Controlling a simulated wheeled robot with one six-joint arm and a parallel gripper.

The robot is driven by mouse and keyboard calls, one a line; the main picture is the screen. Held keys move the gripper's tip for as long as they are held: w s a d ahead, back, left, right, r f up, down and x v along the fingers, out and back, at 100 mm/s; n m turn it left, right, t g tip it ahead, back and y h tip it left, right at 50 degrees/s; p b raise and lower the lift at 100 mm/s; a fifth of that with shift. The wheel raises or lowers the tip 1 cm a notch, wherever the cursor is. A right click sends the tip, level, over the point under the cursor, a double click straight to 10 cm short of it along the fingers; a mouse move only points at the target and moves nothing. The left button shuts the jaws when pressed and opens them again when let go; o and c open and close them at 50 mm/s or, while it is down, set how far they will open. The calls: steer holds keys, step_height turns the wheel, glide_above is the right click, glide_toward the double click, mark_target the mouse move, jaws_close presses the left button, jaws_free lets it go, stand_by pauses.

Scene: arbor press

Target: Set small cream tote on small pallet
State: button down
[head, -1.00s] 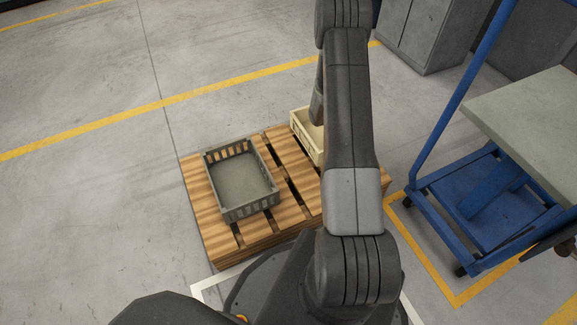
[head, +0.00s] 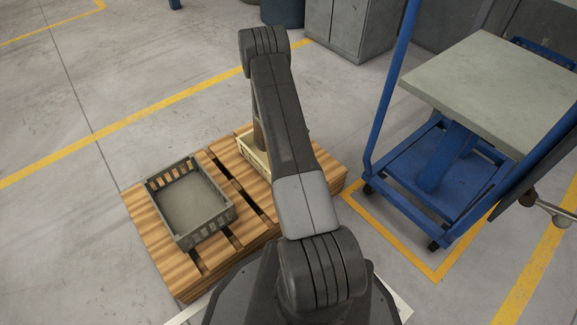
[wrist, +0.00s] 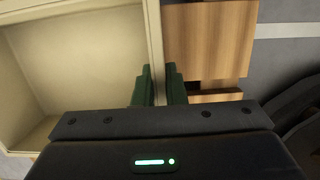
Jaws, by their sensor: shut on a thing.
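The small cream tote (head: 252,154) is over the right part of the wooden pallet (head: 150,232) in the head view, mostly hidden behind my arm. In the wrist view the cream tote (wrist: 80,65) fills the left side, open and empty inside. My gripper (wrist: 160,88) is shut on the tote's right wall, with one green finger on each side of it. Pallet boards (wrist: 208,40) show just to the right of the wall. I cannot tell whether the tote's bottom touches the boards.
A grey crate (head: 190,207) stands on the left part of the pallet. A blue cart (head: 425,170) with a grey top stands to the right, beyond a yellow floor line. Grey cabinets (head: 350,28) stand at the back. The floor at left is clear.

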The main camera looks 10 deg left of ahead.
steer(key=shift+f, duration=0.1)
steer(key=c, duration=1.5)
jaws_free()
steer(key=shift+f, duration=0.15)
steer(key=r+p, duration=0.1)
steer(key=r, duration=0.3)
steer(key=s+r+p, duration=0.1)
steer(key=r+p, duration=0.1)
steer(key=r, duration=0.2)
steer(key=a+r+p, duration=0.1)
steer(key=r+p, duration=0.1)
steer(key=r, duration=0.2)
steer(key=shift+s+r, duration=0.1)
steer(key=shift+s, duration=0.1)
